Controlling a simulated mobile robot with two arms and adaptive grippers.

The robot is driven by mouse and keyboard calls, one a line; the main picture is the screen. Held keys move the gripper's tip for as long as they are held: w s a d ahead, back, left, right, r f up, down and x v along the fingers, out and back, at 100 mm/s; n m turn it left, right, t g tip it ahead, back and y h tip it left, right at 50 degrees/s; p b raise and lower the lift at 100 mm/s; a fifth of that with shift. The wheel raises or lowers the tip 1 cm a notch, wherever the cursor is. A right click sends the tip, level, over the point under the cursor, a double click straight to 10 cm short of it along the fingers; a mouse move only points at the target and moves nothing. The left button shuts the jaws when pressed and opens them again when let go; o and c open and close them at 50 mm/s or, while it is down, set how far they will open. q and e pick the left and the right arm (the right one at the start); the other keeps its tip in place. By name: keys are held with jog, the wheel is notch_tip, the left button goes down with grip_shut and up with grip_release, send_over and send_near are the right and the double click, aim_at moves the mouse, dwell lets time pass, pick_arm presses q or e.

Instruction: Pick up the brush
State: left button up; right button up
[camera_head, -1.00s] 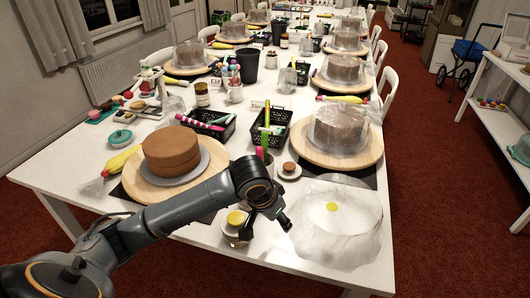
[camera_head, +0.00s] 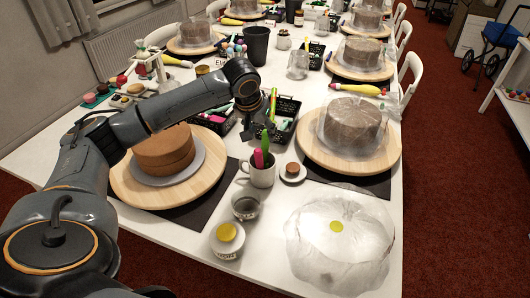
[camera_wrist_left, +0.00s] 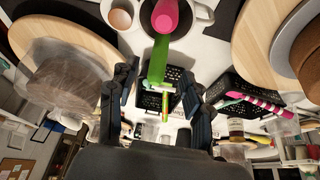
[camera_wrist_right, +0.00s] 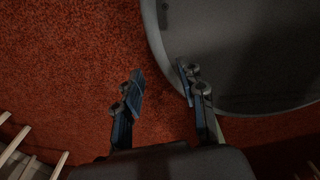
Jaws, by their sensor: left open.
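I cannot tell for certain which is the brush. My left gripper (camera_head: 256,128) is open and empty, above and just behind the mug. My right gripper (camera_wrist_right: 160,85) is open and empty, over the red floor in the right wrist view.
A black basket (camera_head: 285,128) stands behind the mug. A cake on a wooden turntable (camera_head: 125,185) is at left, and a wrapped cake (camera_head: 352,125) at right.

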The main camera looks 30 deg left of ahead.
aim_at(264, 138)
pick_arm(q)
jog(key=x, duration=0.3)
jog(key=shift+w, duration=0.1)
jog(key=x, duration=0.3)
jog(key=shift+w+f+p, duration=0.25)
jog(key=shift+f+p, duration=0.05)
jog(key=shift+f, duration=0.1)
jog(key=c, duration=1)
grip_shut()
pick_arm(e)
jog(key=w, duration=0.2)
jog(key=shift+w+a+r, duration=0.2)
jog(key=shift+w+r, duration=0.1)
jog(key=shift+r, duration=0.05)
